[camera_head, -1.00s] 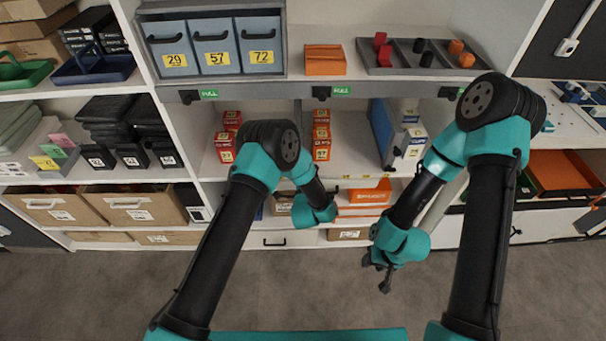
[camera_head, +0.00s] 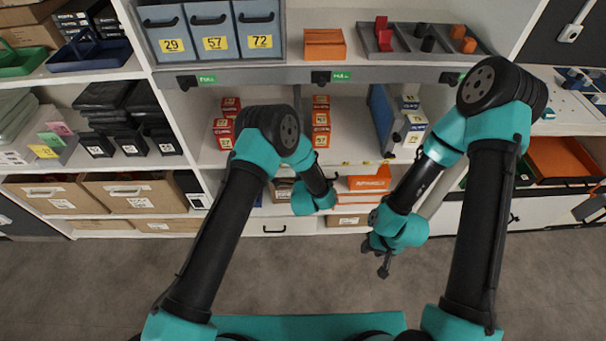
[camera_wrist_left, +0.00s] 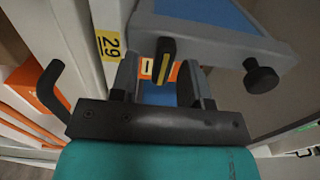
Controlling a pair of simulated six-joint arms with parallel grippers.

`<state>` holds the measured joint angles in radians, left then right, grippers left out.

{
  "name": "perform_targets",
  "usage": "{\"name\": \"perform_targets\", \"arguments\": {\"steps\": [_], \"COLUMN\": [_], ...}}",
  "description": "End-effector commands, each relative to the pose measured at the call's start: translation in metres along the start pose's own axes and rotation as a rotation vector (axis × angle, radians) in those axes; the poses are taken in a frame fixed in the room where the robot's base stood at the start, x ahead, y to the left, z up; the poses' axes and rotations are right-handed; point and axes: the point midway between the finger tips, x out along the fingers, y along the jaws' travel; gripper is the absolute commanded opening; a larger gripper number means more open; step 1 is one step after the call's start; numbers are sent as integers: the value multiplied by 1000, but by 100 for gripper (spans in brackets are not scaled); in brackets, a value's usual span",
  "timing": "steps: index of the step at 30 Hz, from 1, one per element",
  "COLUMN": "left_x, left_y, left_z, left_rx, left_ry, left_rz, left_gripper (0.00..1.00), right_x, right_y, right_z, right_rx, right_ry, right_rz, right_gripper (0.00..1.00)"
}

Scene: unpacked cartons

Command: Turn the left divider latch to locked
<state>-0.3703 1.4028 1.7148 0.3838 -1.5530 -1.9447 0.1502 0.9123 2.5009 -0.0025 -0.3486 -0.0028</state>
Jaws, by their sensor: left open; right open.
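In the left wrist view, a blue divider (camera_wrist_left: 205,12) with a grey edge bar (camera_wrist_left: 228,40) crosses the top. A small dark latch lever (camera_wrist_left: 165,58) with a yellow stripe shows between the fingers of my open left gripper (camera_wrist_left: 160,68). I cannot tell whether they touch it. My right gripper (camera_head: 383,264) is open and empty, low in front of the shelves.
A black knob (camera_wrist_left: 262,76) sticks out right of the lever in the left wrist view. A black hook-shaped handle (camera_wrist_left: 50,88) is at left. Red boxes (camera_head: 321,122) and white-blue boxes (camera_head: 413,130) share the bay. The floor (camera_head: 100,285) in front is clear.

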Motion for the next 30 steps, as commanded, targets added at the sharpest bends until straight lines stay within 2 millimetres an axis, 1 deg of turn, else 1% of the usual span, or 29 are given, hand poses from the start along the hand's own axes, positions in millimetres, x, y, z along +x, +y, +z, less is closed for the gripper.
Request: {"name": "perform_targets", "arguments": {"steps": [5, 8, 24, 27, 30], "left_x": [-16, -32, -136, -152, -163], "left_y": [0, 0, 1, 1, 0], "left_z": [-1, -1, -1, -1, 0], "left_rx": [1, 2, 3, 3, 2], "left_ry": [2, 3, 3, 3, 2], "left_rz": [2, 2, 3, 2, 1], "left_gripper": [43, 43, 43, 43, 43], "right_x": [0, 0, 0, 0, 0], "right_y": [0, 0, 0, 0, 0], "right_z": [0, 0, 0, 0, 0], "right_rx": [0, 0, 0, 0, 0], "right_ry": [0, 0, 0, 0, 0], "right_rz": [0, 0, 0, 0, 0], "right_gripper": [43, 43, 43, 43, 43]}}
